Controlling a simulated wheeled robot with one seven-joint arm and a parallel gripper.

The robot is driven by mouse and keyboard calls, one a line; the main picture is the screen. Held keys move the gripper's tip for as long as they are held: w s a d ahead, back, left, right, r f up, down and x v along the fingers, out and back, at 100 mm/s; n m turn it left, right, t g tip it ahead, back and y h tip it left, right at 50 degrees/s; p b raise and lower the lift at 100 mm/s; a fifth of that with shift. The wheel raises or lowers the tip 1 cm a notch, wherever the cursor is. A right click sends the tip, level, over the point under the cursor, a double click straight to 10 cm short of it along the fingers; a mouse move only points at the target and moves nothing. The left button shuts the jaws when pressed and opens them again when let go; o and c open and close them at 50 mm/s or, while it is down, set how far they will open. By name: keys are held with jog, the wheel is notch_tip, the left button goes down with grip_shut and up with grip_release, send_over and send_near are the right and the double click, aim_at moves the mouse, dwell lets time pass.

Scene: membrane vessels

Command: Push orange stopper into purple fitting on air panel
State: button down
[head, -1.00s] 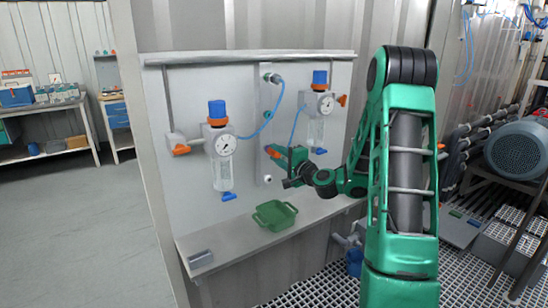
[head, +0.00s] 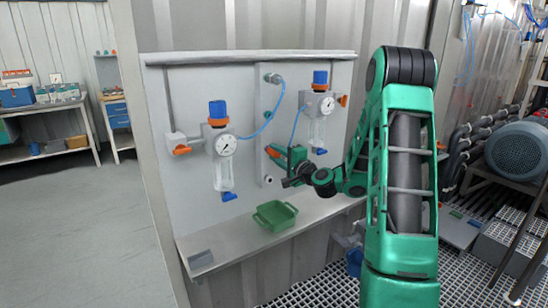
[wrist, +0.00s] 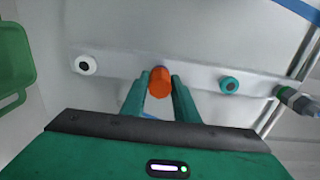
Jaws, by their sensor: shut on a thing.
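The orange stopper (wrist: 159,83) is between the two fingers of my gripper (wrist: 160,92) in the wrist view, and the fingers are shut on it. In the head view the stopper (head: 273,152) shows at the tip of my gripper (head: 279,154), against the pale strip of the air panel (head: 190,95). The stopper's far end points at the strip. The purple fitting cannot be made out; the stopper and fingers cover that part of the strip. I cannot tell whether the stopper is inside a fitting.
On the strip, a white fitting with a dark bore (wrist: 84,65) is left of the stopper and a teal fitting (wrist: 229,85) is right. A green bin (head: 275,216) stands on the shelf (head: 225,245) below.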

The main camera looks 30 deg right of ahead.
jog(key=shift+w, duration=0.15)
jog(key=c, duration=1.3)
grip_release()
jog(key=s, duration=1)
jog(key=shift+s+d, duration=0.2)
jog(key=shift+s, duration=0.1)
